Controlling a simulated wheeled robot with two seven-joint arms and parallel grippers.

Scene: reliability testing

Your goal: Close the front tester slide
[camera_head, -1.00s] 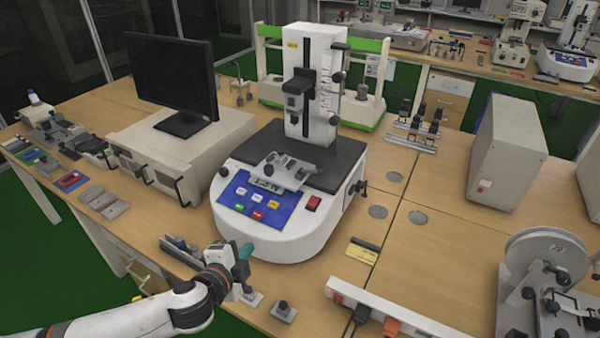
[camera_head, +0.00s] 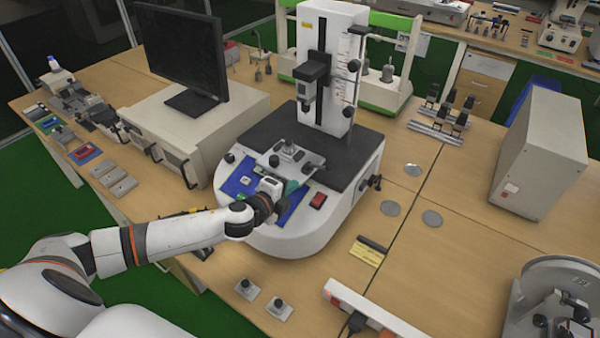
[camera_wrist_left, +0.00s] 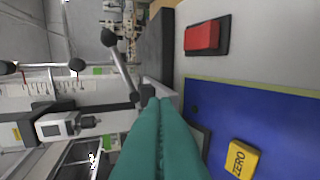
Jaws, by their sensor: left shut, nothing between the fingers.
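The tester (camera_head: 310,238) is a white machine with a black deck, a blue control panel and an upright column. Its grey metal slide (camera_head: 290,157), with black knobs, sits at the front of the deck and sticks out over the panel. My left gripper (camera_head: 293,187) is above the panel, just in front of the slide, and partly hides both. In the left wrist view its teal fingers (camera_wrist_left: 158,108) are shut together and empty. Their tips are at or very near a light grey slide edge (camera_wrist_left: 168,92); I cannot tell if they touch. My right gripper is not in view.
A red switch (camera_head: 318,200) is close to the right of my gripper; it also shows in the left wrist view (camera_wrist_left: 203,36). The tester head (camera_head: 310,80) hangs above the deck. A monitor (camera_head: 180,55) stands left. Small knobbed blocks (camera_head: 279,308) lie on the front table.

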